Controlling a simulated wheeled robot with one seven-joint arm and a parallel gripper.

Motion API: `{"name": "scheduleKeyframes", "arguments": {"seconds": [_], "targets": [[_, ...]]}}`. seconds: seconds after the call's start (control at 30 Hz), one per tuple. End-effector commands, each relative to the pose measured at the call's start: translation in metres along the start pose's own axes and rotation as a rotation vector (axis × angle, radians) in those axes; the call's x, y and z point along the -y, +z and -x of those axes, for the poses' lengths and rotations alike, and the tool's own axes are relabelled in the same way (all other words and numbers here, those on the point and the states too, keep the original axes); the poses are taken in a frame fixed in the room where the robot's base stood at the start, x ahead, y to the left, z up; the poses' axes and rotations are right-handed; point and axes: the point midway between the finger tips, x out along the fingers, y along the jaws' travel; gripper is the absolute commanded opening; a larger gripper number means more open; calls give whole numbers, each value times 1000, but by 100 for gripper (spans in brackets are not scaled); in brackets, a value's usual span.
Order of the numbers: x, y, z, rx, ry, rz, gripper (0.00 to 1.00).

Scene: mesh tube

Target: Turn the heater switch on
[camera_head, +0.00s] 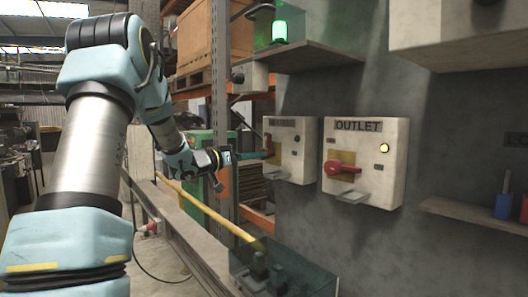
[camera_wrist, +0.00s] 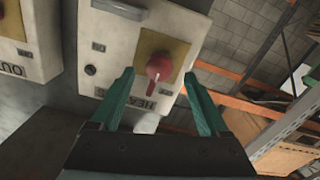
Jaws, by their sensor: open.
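The heater box (camera_head: 291,135) is a pale wall box left of the outlet box. In the wrist view the heater box (camera_wrist: 122,50) shows tilted, with its label partly hidden. Its red rotary switch (camera_wrist: 158,68) sits on a yellow plate, its handle pointing down in that view. A round lamp (camera_wrist: 90,70) on the box looks dark. My gripper (camera_wrist: 159,76) is open, its two green fingers on either side of the red switch; I cannot tell whether they touch it. In the head view my gripper (camera_head: 260,155) reaches the heater box's left side.
The outlet box (camera_head: 365,190), with a red switch and lit yellow lamp, hangs close to the right. A shelf with a green lamp (camera_head: 279,32) is above. A metal post (camera_head: 219,80) and yellow rail (camera_head: 215,215) stand near my arm. A clear-sided bin (camera_head: 270,270) is below.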

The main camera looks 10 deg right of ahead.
Motion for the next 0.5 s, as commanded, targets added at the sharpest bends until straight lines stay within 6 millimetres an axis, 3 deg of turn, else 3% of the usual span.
{"name": "scheduleKeyframes", "arguments": {"seconds": [0.2, 0.5], "targets": [[-1, -2, -37, 1, 0, 1, 79], [0, 0, -54, 0, -2, -1, 79]]}}
